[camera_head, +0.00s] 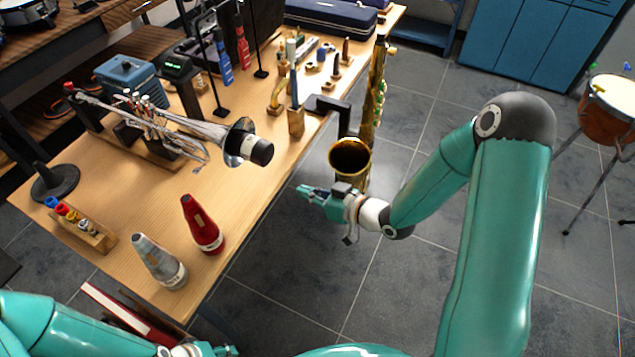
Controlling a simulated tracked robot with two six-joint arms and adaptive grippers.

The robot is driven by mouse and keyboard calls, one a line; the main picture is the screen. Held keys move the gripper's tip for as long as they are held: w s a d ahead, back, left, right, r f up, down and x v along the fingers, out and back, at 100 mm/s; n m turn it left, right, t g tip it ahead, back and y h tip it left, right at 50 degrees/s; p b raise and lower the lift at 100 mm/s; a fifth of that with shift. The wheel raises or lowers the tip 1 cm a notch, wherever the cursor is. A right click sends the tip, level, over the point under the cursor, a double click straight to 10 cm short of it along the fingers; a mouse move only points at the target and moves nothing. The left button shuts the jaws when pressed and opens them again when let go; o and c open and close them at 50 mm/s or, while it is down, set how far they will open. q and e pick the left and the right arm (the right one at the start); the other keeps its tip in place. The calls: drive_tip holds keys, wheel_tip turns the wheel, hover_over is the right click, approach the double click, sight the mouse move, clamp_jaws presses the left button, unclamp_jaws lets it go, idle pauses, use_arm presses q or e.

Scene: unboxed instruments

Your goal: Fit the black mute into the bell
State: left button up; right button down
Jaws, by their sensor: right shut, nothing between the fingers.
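A silver trumpet (190,125) lies on a stand on the wooden table, its bell (236,138) facing right. The black mute (262,152), with a pale band, sits at the bell's mouth with its wide end outward. How deep it reaches inside is hidden. My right gripper (303,190) is shut and empty, off the table's right edge, to the right of and below the mute and apart from it. My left gripper (228,350) shows only in part at the bottom edge; its fingers are too small to read.
A red mute (202,225) and a silver mute (158,262) stand at the table's near end. A brass saxophone (350,158) stands beside the right edge, just behind my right gripper. A small rack (85,228) is at the left. Tabletop between trumpet and red mute is clear.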

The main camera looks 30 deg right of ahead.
wheel_tip(320, 180, up, 7)
drive_tip(key=d+n+t+y+b, duration=0.1)
drive_tip(key=d+n+t+y, duration=0.1)
drive_tip(key=n+y, duration=0.2)
drive_tip(key=shift+s+a+p+x, duration=0.15)
drive_tip(key=shift+p+x, duration=0.15)
drive_tip(key=shift+x, duration=1.5)
drive_tip(key=shift+s+a+p+x, duration=0.15)
drive_tip(key=shift+p+x, duration=0.15)
drive_tip(key=shift+x, duration=1.55)
use_arm(q)
drive_tip(key=shift+f, duration=0.4)
use_arm(e)
drive_tip(key=shift+w+r, duration=0.1)
use_arm(q)
drive_tip(key=shift+f, duration=0.3)
use_arm(e)
drive_tip(key=shift+w+a, duration=0.45)
drive_tip(key=shift+w, duration=0.1)
use_arm(q)
drive_tip(key=shift+b, duration=0.3)
use_arm(e)
drive_tip(key=shift+s, duration=0.1)
drive_tip(key=shift+s+d, duration=0.2)
drive_tip(key=shift+d, duration=0.05)
use_arm(q)
drive_tip(key=shift+f+b, duration=0.8)
use_arm(e)
approach(269, 156)
drive_tip(key=shift+x, duration=0.75)
